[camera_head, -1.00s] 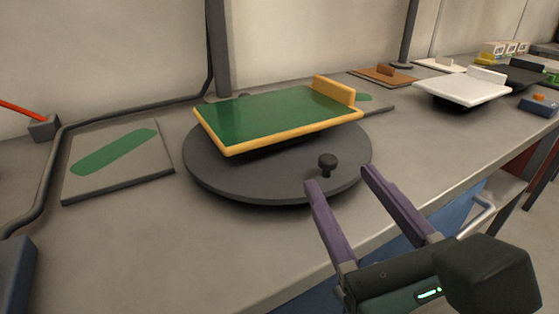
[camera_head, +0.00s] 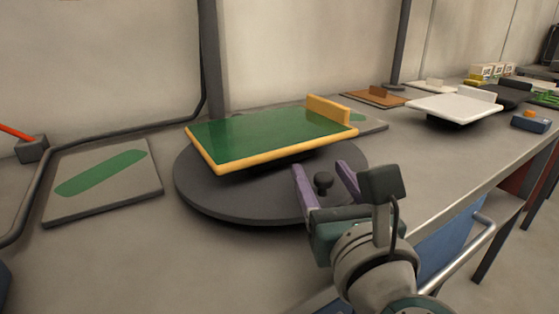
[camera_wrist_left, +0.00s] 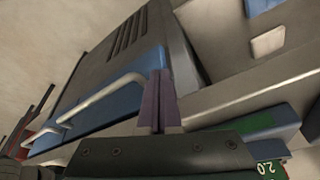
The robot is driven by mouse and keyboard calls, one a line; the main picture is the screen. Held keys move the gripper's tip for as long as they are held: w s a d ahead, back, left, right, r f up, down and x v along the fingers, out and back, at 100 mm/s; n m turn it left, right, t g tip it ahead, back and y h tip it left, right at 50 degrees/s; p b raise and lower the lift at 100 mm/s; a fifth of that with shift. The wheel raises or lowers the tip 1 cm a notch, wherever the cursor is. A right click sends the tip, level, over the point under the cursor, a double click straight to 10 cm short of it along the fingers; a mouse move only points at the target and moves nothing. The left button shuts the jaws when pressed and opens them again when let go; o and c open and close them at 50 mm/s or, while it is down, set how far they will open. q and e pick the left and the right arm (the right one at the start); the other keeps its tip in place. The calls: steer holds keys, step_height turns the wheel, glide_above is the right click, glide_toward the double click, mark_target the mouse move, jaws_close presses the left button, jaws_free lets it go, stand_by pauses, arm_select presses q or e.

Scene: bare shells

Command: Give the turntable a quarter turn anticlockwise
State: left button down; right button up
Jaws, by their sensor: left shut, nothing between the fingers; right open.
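The turntable (camera_head: 215,202) is a round dark grey disc on the bench. A green board with a yellow rim (camera_head: 250,136) and a raised yellow end block sits over it. A small black knob (camera_head: 323,182) stands on the disc near its front right edge. My right gripper (camera_head: 322,172) is open, with its purple fingers on either side of the knob; I cannot tell whether they touch it. My left gripper (camera_wrist_left: 158,100) shows only in the left wrist view, shut and empty, in front of a blue panel with pale bar handles.
A grey plate with a green stripe (camera_head: 70,205) lies left of the turntable. A white board on a dark base (camera_head: 455,106), a brown board (camera_head: 376,98) and a blue box with an orange top (camera_head: 530,122) stand farther right. The front bench strip is clear.

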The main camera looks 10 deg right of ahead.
jaws_close()
stand_by(0.5)
stand_by(0.9)
